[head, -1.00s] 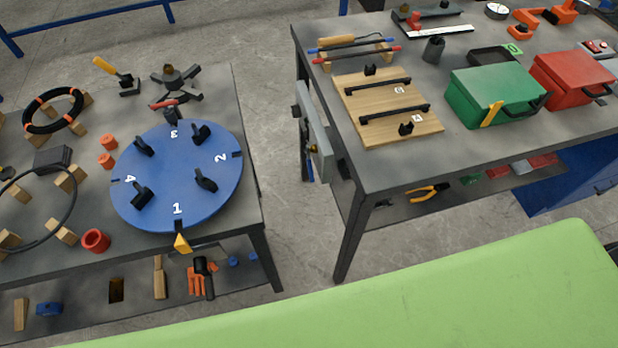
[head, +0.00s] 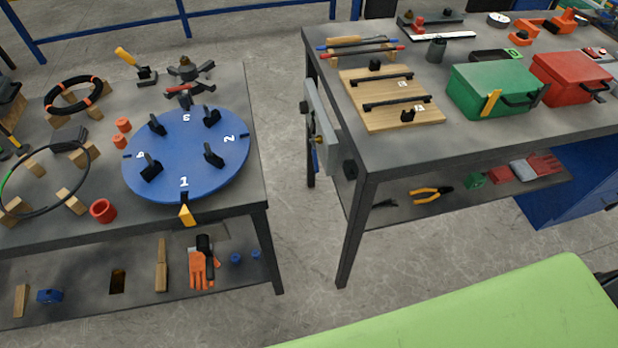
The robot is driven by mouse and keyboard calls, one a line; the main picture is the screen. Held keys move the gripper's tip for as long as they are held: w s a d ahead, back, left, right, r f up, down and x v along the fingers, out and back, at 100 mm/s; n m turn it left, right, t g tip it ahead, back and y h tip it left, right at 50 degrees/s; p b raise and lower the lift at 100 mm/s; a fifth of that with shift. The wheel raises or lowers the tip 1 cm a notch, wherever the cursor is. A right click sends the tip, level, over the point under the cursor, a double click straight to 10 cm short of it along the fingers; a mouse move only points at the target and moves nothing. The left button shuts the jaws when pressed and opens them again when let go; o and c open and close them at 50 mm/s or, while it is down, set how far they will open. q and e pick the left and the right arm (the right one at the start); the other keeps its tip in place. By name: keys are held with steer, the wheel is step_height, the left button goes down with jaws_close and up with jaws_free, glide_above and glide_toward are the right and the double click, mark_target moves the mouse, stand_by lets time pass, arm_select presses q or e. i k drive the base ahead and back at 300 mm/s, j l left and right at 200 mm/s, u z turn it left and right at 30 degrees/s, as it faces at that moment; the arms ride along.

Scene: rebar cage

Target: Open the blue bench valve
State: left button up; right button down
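No valve clearly labelled as the blue bench valve can be made out. A grey panel (head: 322,128) hangs on the left side of the right workbench (head: 480,143). A small blue part (head: 314,160) shows at its lower edge, mostly hidden behind it; I cannot tell whether it belongs to the valve. A blue disc (head: 186,190) with numbers 1 to 4 and black handles lies on the left workbench (head: 255,100). Neither of my grippers is in view.
A wooden board with black handles (head: 385,120), a green box (head: 490,92) and a red box (head: 570,80) stand on the right bench. Lower shelves hold an orange glove (head: 201,268) and pliers (head: 430,194). Bare floor (head: 285,130) separates the benches.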

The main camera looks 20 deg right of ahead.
mark_target(315, 154)
steer(key=k+j+u, duration=0.15)
steer(key=k, duration=0.25)
steer(key=k+j+u, duration=0.1)
steer(key=k, duration=0.25)
steer(key=k+j+u, duration=0.15)
steer(key=k, duration=0.25)
